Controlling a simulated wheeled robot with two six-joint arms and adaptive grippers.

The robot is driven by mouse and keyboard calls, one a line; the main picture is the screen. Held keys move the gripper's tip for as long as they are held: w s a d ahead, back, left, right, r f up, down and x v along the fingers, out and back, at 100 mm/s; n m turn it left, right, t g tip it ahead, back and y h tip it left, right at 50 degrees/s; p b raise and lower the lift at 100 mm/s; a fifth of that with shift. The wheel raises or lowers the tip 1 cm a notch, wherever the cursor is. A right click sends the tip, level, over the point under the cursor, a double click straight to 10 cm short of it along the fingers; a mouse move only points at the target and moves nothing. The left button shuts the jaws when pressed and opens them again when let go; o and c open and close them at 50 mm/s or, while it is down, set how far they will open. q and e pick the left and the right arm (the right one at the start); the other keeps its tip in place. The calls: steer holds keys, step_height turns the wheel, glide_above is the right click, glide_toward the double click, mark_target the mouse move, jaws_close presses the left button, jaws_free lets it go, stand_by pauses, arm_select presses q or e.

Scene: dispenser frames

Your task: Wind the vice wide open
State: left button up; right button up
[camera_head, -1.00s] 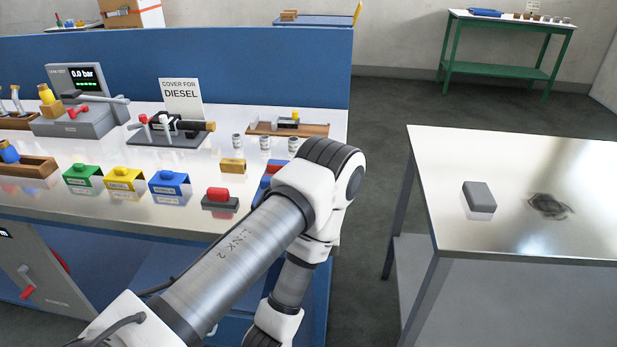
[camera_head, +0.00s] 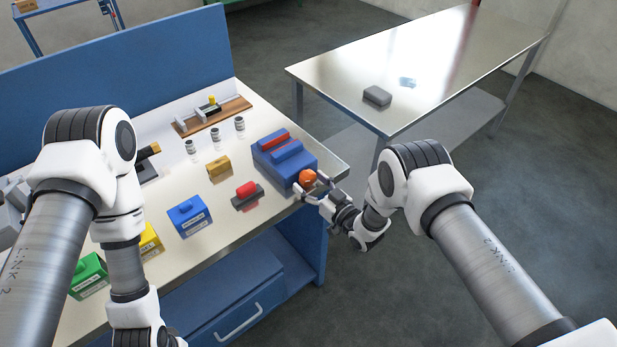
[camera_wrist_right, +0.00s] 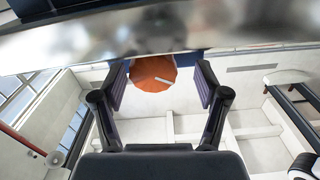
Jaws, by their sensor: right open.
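The blue vice (camera_head: 283,157) sits at the bench's right front corner, with a red strip (camera_head: 275,141) along its top. Its round orange handle knob (camera_head: 307,177) faces the bench edge. My right gripper (camera_head: 314,191) is at the knob, its fingers on either side. In the right wrist view the orange knob (camera_wrist_right: 152,76) lies between the spread fingers (camera_wrist_right: 161,86), with a visible gap at the right finger. A pale mark shows on the knob. The jaw gap of the vice is hard to judge. My left arm shows at the left; its gripper is out of view.
A red-topped block (camera_head: 247,194), a brass block (camera_head: 218,168) and a blue box (camera_head: 188,215) stand left of the vice. Several small canisters (camera_head: 214,135) stand behind. A steel table (camera_head: 430,60) with a grey block (camera_head: 377,96) is across an open floor gap.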

steer(key=shift+w+a, duration=0.1)
steer(key=shift+w, duration=0.25)
steer(key=shift+w+d+f, duration=0.2)
steer(key=shift+d, duration=0.1)
steer(key=shift+s+a+r, duration=0.1)
steer(key=shift+a, duration=0.05)
steer(key=c, duration=1.2)
steer(key=shift+o, duration=0.2)
steer(key=n+b, duration=0.1)
steer(key=b, duration=0.1)
steer(key=n+b, duration=0.1)
steer(key=n, duration=0.1)
steer(key=shift+f+b, duration=0.3)
steer(key=shift+b, duration=0.05)
steer(key=shift+r+n, duration=0.15)
steer(key=shift+n, duration=0.35)
steer(key=shift+r, duration=0.15)
arm_select(q)
steer(key=f, duration=0.3)
steer(key=shift+w+d+f, duration=0.1)
steer(key=shift+d+f, duration=0.15)
arm_select(e)
steer(key=o, duration=1.2)
steer(key=shift+c, duration=0.2)
